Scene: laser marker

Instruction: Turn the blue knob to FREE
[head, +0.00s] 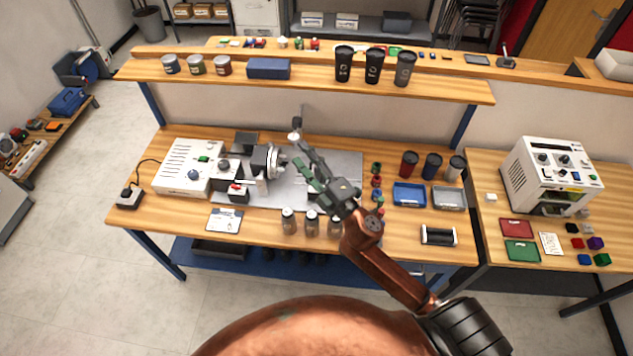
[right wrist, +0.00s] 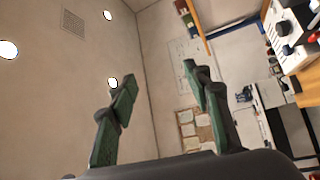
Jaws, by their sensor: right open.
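A white control box (head: 183,181) stands at the left of the workbench. A small round knob that looks blue (head: 193,174) sits on its front, with a green button (head: 203,158) above it. The lettering around the knob is too small to read, so its setting cannot be told. My right gripper (head: 296,152) is open and empty above the grey plate in the middle of the bench, well to the right of the knob. Its two green fingers (right wrist: 158,88) are spread apart in the right wrist view, with nothing between them. My left gripper is not in view.
A chuck-like device (head: 266,161) stands between the box and my gripper. A small black unit with a red part (head: 236,190) is beside it. Several bottles (head: 289,221) stand at the bench front. A shelf (head: 310,86) with cups runs behind.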

